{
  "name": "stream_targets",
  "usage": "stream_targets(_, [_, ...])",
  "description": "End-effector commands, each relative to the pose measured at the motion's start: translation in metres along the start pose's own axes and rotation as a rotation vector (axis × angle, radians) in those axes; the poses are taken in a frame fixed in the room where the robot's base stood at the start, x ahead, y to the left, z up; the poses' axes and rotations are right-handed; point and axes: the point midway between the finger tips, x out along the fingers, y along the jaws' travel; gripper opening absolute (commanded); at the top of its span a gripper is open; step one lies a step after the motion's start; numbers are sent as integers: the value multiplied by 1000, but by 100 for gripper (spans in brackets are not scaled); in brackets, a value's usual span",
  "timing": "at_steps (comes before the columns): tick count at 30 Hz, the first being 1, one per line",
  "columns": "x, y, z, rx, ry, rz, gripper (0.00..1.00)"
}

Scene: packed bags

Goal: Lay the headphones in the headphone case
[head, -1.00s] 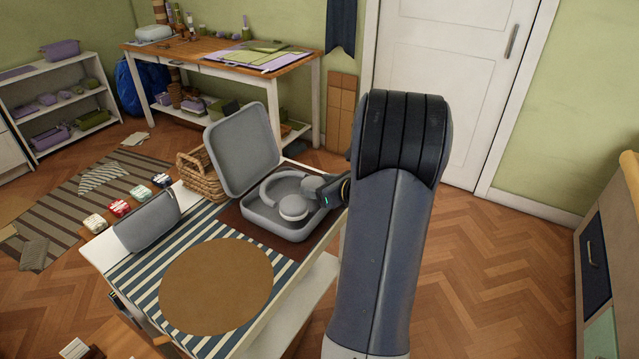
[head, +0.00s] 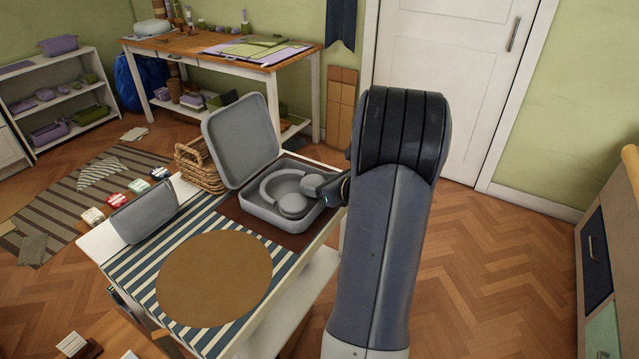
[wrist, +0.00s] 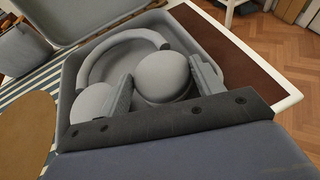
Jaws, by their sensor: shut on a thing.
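The grey headphones (head: 292,205) lie in the open base of the grey headphone case (head: 262,222), with the band toward the back left. The case lid stands raised at the back. My gripper (head: 328,190) reaches in from the right side of the case. In the wrist view, the headphones (wrist: 160,72) show inside the case tray (wrist: 235,75). My gripper's fingers (wrist: 162,88) are at either side of the nearer round ear cup, shut on it. The underside of the headphones is hidden, so contact with the case floor cannot be told.
The case stands on a dark brown mat (head: 235,217) on a white table. A grey pouch (head: 145,212) stands to the left, a round brown placemat (head: 215,278) lies in front on a striped cloth, and a wicker basket (head: 198,167) is behind.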

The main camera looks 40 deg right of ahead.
Motion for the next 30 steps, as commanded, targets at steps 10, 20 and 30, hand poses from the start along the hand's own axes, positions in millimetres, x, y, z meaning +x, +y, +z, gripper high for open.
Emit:
stream_targets(10, [2, 0, -4, 0, -1, 0, 35])
stream_targets(20, [2, 0, -4, 0, 0, 0, 84])
stream_targets(30, [2, -1, -5, 1, 1, -2, 77])
